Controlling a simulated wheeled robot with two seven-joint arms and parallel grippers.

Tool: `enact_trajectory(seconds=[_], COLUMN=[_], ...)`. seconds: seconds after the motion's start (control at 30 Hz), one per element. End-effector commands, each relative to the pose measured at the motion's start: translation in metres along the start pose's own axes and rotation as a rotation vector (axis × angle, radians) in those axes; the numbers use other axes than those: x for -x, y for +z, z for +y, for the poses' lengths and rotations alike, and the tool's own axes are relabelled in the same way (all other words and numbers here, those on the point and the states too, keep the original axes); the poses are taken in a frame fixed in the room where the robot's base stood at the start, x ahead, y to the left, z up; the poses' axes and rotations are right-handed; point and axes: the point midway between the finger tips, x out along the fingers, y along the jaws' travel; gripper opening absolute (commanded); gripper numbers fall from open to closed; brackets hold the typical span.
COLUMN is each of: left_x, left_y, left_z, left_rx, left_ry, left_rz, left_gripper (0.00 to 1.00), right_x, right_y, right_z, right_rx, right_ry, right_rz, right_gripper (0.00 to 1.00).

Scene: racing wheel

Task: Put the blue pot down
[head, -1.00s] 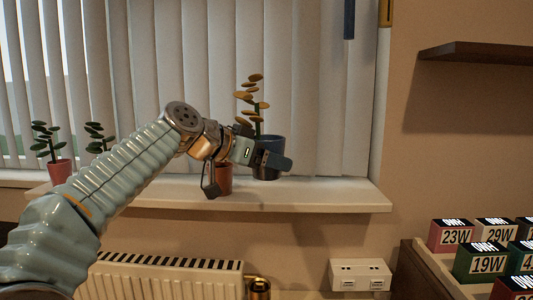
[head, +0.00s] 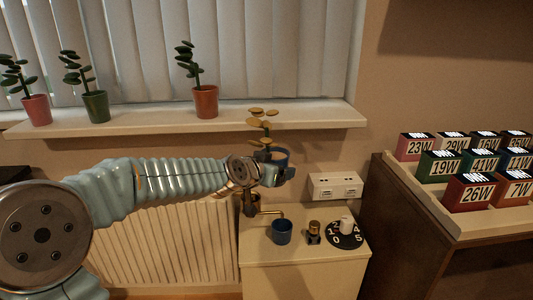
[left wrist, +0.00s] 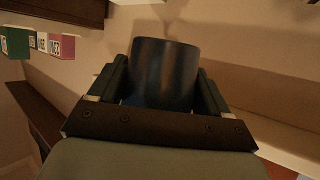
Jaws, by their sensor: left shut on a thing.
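The blue pot (head: 281,155) holds a plant with yellow-brown leaves (head: 262,120). In the head view it is in front of the windowsill's edge, above the white cabinet, and looks about upright. My left gripper (head: 280,174) is shut on the pot. In the left wrist view the dark pot (left wrist: 165,72) sits between the two fingers, which lie along its sides. The pot's lower part is partly hidden by the gripper in the head view. My right gripper is not in view.
The white cabinet top (head: 267,257) carries a blue cup (head: 282,232), a small brass-topped item (head: 314,233) and a black numbered dial (head: 345,236). The windowsill (head: 150,119) holds three potted plants, with bare room at its right. Numbered boxes (head: 470,190) stand at right.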

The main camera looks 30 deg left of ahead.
Motion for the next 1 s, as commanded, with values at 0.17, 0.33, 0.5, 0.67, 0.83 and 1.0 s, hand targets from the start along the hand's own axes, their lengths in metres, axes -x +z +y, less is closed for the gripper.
enact_trajectory(seconds=[0.17,0.33,0.5,0.67,0.83,1.0], left_x=[-0.021,-0.043,-0.063,-0.081,-0.085,-0.084], left_y=[0.033,0.071,0.110,0.146,0.152,0.149], left_z=[0.020,0.043,0.068,0.087,0.090,0.088], left_rx=[0.009,0.017,0.022,0.028,0.032,0.034], left_ry=[-0.016,-0.039,-0.050,-0.056,-0.064,-0.068], left_rz=[-0.002,-0.002,-0.002,-0.002,0.004,0.004], left_gripper=[0.27,0.27,0.27,0.27,0.27,0.27], right_x=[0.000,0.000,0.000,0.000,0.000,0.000], right_y=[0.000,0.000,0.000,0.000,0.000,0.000], right_z=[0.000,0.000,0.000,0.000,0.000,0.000], right_rx=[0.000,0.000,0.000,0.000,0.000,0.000], right_ry=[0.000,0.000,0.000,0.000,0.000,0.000], right_rz=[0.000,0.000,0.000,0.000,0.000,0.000], right_gripper=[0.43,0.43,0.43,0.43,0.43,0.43])
